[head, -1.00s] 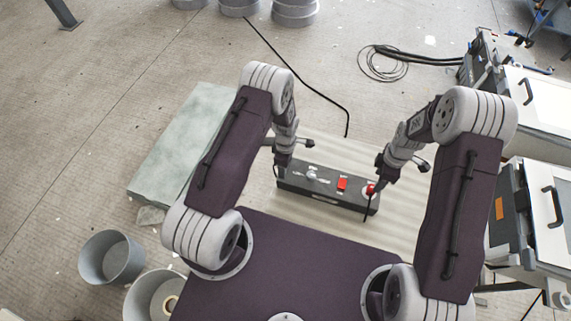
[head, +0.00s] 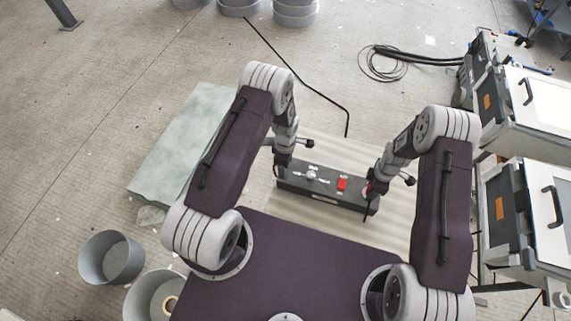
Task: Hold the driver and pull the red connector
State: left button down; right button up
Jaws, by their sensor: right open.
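The driver (head: 322,190) is a black box with a silver knob and a red rocker switch (head: 342,183) on top. It lies on a pale ribbed board in the middle of the head view. The red connector (head: 369,188) is at its right end, mostly hidden behind my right gripper. My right gripper (head: 369,198) is open, pointing down at that end, close around or beside the connector; I cannot tell which. My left gripper (head: 278,174) points down at the driver's left end; its fingers are small and dark, and whether they hold the box is unclear.
The pale ribbed board (head: 400,232) has bare room right of the driver. A greenish slab (head: 180,145) lies to the left. Grey tubs (head: 111,258) stand at lower left. White-lidded cases (head: 540,105) stand at right. A black cable (head: 300,73) runs across the floor.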

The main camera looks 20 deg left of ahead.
dwell(0.9)
grip_shut()
jog(key=shift+r, duration=2.95)
jog(key=shift+r, duration=2.5)
